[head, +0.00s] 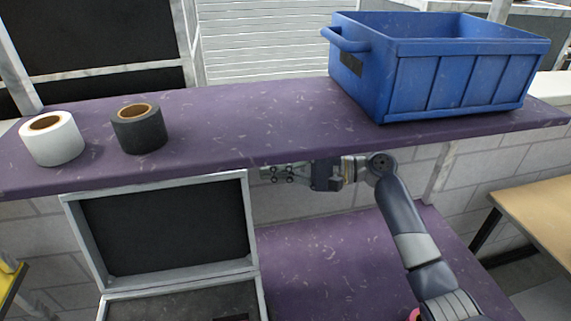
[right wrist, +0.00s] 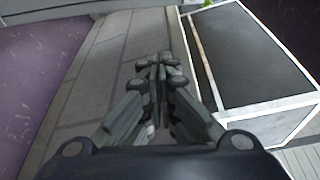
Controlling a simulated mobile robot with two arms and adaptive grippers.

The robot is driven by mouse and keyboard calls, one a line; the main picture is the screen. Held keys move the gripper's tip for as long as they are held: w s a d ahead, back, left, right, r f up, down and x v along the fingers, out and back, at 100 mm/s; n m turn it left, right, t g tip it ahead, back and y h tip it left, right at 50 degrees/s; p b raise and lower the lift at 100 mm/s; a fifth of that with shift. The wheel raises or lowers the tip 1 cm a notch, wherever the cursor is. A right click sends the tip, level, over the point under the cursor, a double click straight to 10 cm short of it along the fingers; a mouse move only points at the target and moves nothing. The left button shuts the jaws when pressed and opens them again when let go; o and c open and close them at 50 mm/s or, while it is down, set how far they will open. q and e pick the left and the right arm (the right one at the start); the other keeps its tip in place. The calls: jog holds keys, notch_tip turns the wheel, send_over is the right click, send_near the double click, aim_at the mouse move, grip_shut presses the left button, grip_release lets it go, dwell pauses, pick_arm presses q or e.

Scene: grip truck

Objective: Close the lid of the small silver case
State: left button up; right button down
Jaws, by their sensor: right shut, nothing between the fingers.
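The small silver case (head: 181,296) stands at the lower left of the head view on the lower purple surface. Its lid (head: 164,228) is open and raised, with a dark inside and a silver rim. My right gripper (head: 268,174) is shut and empty, just right of the lid's upper right corner in the head view, below the upper shelf's front edge. In the right wrist view the gripper (right wrist: 155,65) points forward and the lid (right wrist: 255,60) is to its right. I cannot tell whether they touch. My left gripper is not in view.
A purple shelf (head: 240,115) runs above and behind the case. It holds a white tape roll (head: 52,140), a black tape roll (head: 139,130) and a blue crate (head: 455,85). A wooden table (head: 540,215) is at the right.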

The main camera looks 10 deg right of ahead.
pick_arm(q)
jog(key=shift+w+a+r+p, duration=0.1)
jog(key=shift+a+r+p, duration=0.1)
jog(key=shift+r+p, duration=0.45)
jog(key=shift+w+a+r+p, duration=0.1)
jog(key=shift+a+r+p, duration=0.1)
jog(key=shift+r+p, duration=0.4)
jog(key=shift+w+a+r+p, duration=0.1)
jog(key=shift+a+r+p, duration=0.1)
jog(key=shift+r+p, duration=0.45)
pick_arm(e)
jog(key=shift+s+a+r, duration=0.1)
jog(key=shift+s+a, duration=0.3)
jog(key=shift+a, duration=0.3)
jog(key=shift+s+a+r, duration=0.15)
jog(key=shift+s+a, duration=0.25)
jog(key=shift+a, duration=0.3)
jog(key=shift+s+a+r, duration=0.1)
jog(key=shift+s+a, duration=0.3)
jog(key=shift+a, duration=0.3)
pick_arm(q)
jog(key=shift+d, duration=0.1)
pick_arm(e)
jog(key=shift+s, duration=0.1)
